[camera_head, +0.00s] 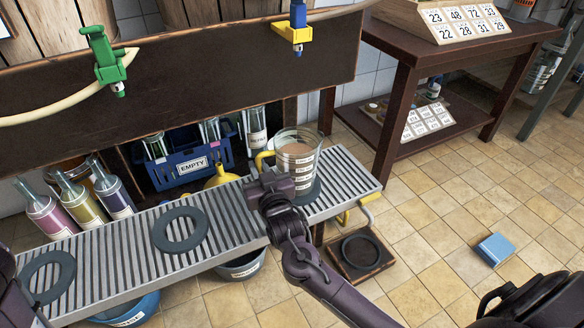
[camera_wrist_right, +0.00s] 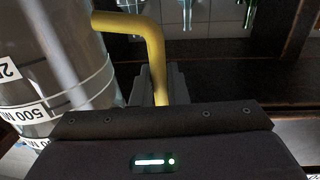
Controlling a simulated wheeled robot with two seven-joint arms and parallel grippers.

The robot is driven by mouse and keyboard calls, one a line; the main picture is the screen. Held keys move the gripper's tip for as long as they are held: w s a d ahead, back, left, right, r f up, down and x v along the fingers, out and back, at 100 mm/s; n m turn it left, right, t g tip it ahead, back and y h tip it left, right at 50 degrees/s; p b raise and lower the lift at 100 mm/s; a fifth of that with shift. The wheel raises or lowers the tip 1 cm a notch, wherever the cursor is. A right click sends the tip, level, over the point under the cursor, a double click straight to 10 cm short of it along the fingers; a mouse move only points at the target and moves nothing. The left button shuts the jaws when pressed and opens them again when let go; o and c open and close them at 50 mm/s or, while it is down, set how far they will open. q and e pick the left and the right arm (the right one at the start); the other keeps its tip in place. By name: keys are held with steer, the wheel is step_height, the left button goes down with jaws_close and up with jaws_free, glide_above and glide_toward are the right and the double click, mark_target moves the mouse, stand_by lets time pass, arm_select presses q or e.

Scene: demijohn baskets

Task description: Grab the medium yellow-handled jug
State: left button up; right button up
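The clear measuring jug with a yellow handle (camera_head: 298,156) is at the right end of the slatted metal shelf, above a dark ring mat (camera_head: 308,192). My right gripper (camera_head: 268,182) is at the handle. In the right wrist view the yellow handle (camera_wrist_right: 155,45) runs down between its two close-set fingers (camera_wrist_right: 160,85), which look shut on it. The jug's wall (camera_wrist_right: 60,60) is at the left. Part of my left arm may show at the lower left; its gripper is not in view.
The slatted shelf (camera_head: 222,226) carries two more dark ring mats, one in the middle (camera_head: 198,229). A blue crate marked EMPTY (camera_head: 194,172), a yellow funnel (camera_head: 221,178) and several bottles stand behind. A blue box (camera_head: 497,249) lies on the tiled floor.

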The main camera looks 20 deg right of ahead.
jaws_close()
stand_by(0.9)
steer(key=shift+r, duration=0.2)
steer(key=shift+r, duration=0.1)
